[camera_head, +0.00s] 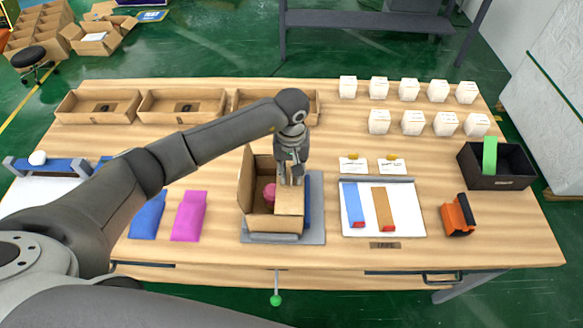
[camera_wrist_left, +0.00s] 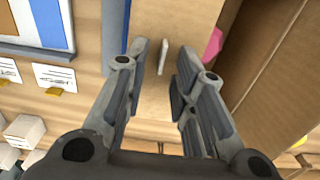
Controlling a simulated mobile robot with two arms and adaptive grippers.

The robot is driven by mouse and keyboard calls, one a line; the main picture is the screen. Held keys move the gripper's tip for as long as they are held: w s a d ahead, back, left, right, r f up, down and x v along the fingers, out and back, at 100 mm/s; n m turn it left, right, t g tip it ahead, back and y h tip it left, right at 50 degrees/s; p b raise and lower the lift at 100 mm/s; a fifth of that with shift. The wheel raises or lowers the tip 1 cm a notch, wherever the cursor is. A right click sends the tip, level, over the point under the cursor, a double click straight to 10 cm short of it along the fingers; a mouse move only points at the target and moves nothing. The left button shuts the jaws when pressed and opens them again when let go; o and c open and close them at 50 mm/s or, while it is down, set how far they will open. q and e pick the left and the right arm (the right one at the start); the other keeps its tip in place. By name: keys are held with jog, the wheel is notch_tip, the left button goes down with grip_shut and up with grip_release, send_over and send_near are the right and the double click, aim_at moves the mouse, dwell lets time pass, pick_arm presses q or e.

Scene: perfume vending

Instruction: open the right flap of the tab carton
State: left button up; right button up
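The brown tab carton (camera_head: 262,222) stands on a grey plate near the table's middle. Its left flap (camera_head: 246,180) stands up, and a pink object (camera_head: 269,193) shows inside. The right flap (camera_head: 289,208) lies flat over the right half; it also shows in the left wrist view (camera_wrist_left: 178,22). A small pale tab (camera_wrist_left: 165,57) sticks up from it. My left gripper (camera_head: 291,179) points down over this flap. In the left wrist view its fingers (camera_wrist_left: 163,68) are apart, with the tab in the gap between them. My right gripper is not in view.
A white board (camera_head: 406,225) with blue and brown strips lies right of the carton. Blue (camera_head: 147,214) and magenta (camera_head: 188,216) pouches lie left. Open trays (camera_head: 97,119) and white boxes (camera_head: 379,87) stand behind. A black bin (camera_head: 497,183) is far right.

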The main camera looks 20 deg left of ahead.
pick_arm(q)
jog(key=shift+f, duration=0.2)
grip_shut()
jog(key=shift+a, duration=0.1)
